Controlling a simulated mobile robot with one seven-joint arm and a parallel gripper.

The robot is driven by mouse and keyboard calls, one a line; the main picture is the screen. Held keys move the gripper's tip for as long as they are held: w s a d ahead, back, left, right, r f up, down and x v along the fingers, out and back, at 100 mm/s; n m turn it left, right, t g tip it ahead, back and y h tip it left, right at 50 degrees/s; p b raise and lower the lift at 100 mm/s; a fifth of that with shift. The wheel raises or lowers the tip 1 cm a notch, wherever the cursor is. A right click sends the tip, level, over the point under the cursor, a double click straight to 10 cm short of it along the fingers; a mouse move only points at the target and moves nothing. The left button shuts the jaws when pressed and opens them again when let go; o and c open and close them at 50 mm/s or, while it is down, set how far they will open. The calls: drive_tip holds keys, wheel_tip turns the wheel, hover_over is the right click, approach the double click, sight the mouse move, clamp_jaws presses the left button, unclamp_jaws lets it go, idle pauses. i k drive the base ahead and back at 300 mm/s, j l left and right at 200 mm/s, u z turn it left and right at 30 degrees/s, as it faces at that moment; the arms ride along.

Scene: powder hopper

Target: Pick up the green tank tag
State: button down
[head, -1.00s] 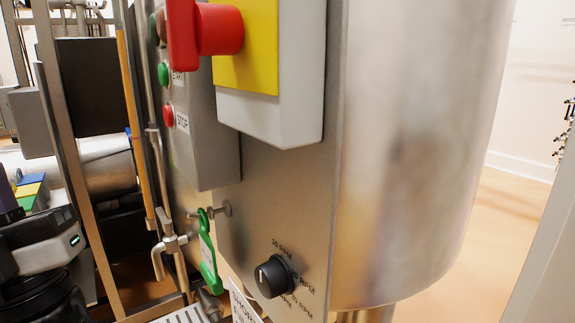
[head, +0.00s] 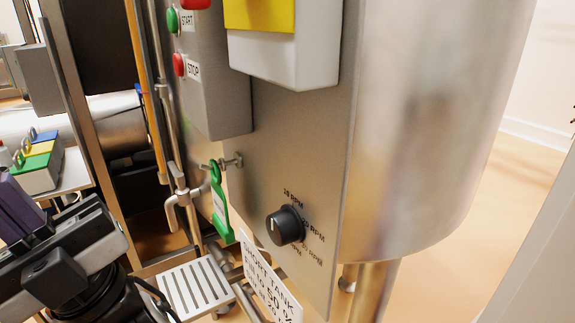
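The green tank tag (head: 220,205) hangs by its looped top from a small metal peg (head: 233,161) on the side of the steel panel, left of the black speed knob (head: 286,225). It has a pale label on its face and hangs nearly upright. My gripper (head: 60,250) shows only in part at the lower left of the head view, dark and grey, well apart from the tag. Its fingertips cannot be made out, and I see nothing held in it.
A metal pipe with a handle (head: 178,200) runs just left of the hanging tag. A slotted plate (head: 196,287) and a white sign (head: 268,285) are below. The large steel tank (head: 430,130) fills the right.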

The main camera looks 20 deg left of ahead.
sight(220, 218)
drive_tip(key=l+u, duration=0.15)
drive_tip(key=u, duration=0.2)
drive_tip(key=i+l+u, duration=0.1)
drive_tip(key=u, duration=0.25)
drive_tip(key=l+u, duration=0.15)
drive_tip(key=u, duration=0.2)
